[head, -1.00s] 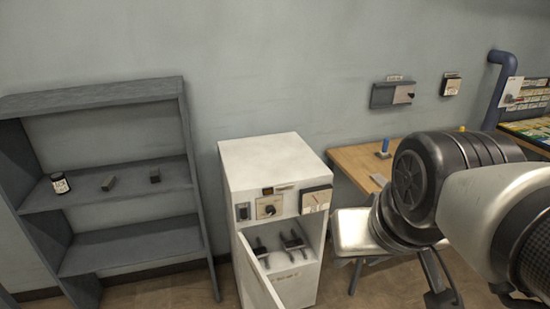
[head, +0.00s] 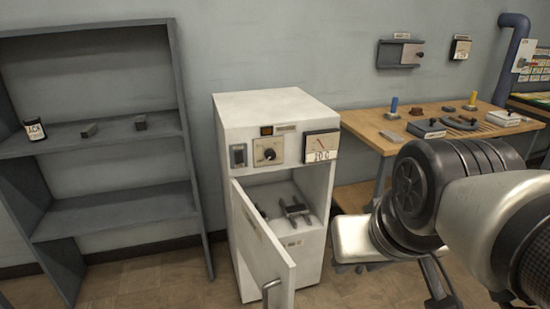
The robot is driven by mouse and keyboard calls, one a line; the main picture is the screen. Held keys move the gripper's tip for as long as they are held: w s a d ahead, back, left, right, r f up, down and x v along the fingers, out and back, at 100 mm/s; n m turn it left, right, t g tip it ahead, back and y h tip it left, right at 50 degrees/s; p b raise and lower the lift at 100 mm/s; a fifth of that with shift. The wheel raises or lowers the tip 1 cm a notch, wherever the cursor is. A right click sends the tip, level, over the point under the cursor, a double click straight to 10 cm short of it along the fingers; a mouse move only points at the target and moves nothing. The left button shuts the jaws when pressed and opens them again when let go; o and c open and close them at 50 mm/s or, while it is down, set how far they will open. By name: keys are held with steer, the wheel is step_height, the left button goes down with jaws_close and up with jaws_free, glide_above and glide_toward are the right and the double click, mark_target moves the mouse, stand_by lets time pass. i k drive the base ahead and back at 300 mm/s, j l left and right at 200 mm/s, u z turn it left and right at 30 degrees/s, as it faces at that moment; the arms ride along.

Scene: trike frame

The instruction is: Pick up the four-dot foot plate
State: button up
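I cannot pick out a plate with four dots in this view; any dot marks are too small to read. Dark forked metal parts (head: 294,209) lie inside the open white cabinet (head: 285,108), partly hidden by its door (head: 262,247). My gripper (head: 440,298) shows only in part at the bottom right, below my arm, well apart from the cabinet's contents. Its fingers are cut off and partly hidden, so its opening cannot be told.
A grey shelf (head: 112,205) at left holds a labelled black jar (head: 35,130) and two small dark blocks. A wooden workbench (head: 368,122) at right carries several tools and parts. The cabinet door swings out toward me. A pale stool seat (head: 352,238) stands beside the cabinet.

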mark_target(301, 209)
steer(key=l+u, duration=0.1)
steer(key=u, duration=0.6)
steer(key=i+l+u, duration=0.1)
steer(key=l+u, duration=0.7)
steer(key=l, duration=0.8)
steer(key=l+u, duration=0.15)
steer(key=l, duration=0.45)
steer(key=i+l, duration=0.15)
steer(key=l, duration=0.15)
steer(key=i+l, duration=0.15)
steer(key=l, duration=0.15)
